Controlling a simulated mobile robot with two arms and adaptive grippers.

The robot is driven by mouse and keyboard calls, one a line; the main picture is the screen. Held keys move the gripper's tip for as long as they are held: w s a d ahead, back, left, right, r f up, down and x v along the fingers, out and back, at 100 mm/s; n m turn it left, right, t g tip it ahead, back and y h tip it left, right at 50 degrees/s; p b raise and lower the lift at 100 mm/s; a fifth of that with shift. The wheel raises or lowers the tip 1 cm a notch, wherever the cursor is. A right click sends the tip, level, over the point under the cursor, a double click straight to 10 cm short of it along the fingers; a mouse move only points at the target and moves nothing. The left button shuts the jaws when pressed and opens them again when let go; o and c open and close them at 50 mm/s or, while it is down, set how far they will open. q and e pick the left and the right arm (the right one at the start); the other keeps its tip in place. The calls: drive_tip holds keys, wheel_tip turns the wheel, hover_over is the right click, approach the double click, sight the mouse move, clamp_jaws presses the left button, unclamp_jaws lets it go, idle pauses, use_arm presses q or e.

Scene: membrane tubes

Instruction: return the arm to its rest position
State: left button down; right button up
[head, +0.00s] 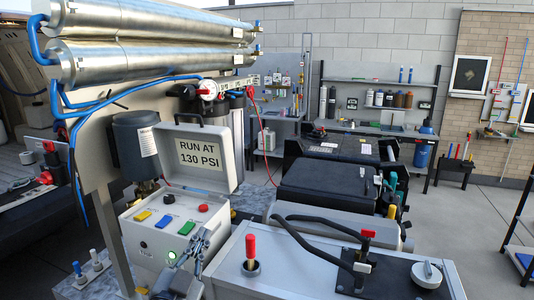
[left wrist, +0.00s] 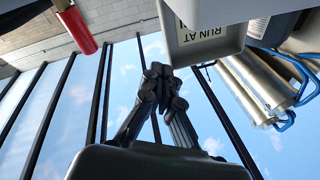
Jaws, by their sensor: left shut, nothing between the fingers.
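My left gripper (head: 203,238) is in front of the open control box (head: 150,232), close to its lower right front and the lit green indicator. It is shut and empty. In the left wrist view its two fingers (left wrist: 160,76) meet at the tips, with sky and dark bars behind them. The box's raised lid (head: 197,158) carries a "RUN AT 130 PSI" label, which also shows upside down in the left wrist view (left wrist: 200,33). My left arm is mostly out of the picture in the head view. My right gripper is not in view.
Steel membrane tubes (head: 150,59) with blue hoses stand above the box. A grey cabinet with a red-handled valve (head: 251,252) and a black plate fills the front. A black case (head: 326,186) lies behind it. Open floor (head: 465,215) is at the right.

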use_arm(q)
drive_tip(key=s+a+f+n+g+y, duration=0.2)
drive_tip(key=s+f+g, duration=0.15)
drive_tip(key=f, duration=0.35)
drive_tip(key=s+a+f+n+g+y, duration=0.1)
drive_tip(key=s+a+f+g, duration=0.2)
drive_tip(key=f, duration=0.5)
drive_tip(key=s+a+f+n+g+y, duration=0.2)
drive_tip(key=s+f+g, duration=0.1)
drive_tip(key=s+f, duration=0.3)
drive_tip(key=s+f+g+h, duration=0.1)
drive_tip(key=s+f+g, duration=0.4)
drive_tip(key=s, duration=0.4)
drive_tip(key=s+f+g, duration=0.2)
drive_tip(key=s+f, duration=0.4)
drive_tip(key=s, duration=0.2)
wheel_tip(320, 180, down, 34)
drive_tip(key=s+r+g+b, duration=0.1)
drive_tip(key=g+b, duration=0.1)
drive_tip(key=b, duration=0.5)
drive_tip(key=s+a+f+b, duration=0.1)
drive_tip(key=s+f+b, duration=0.1)
drive_tip(key=s+f, duration=0.6)
drive_tip(key=s+a+f+b, duration=0.2)
drive_tip(key=s+f+b, duration=0.1)
drive_tip(key=s+f, duration=0.6)
wheel_tip(320, 180, down, 5)
drive_tip(key=shift+r+g, duration=0.1)
drive_tip(key=shift+g, duration=0.25)
drive_tip(key=shift+a, duration=0.1)
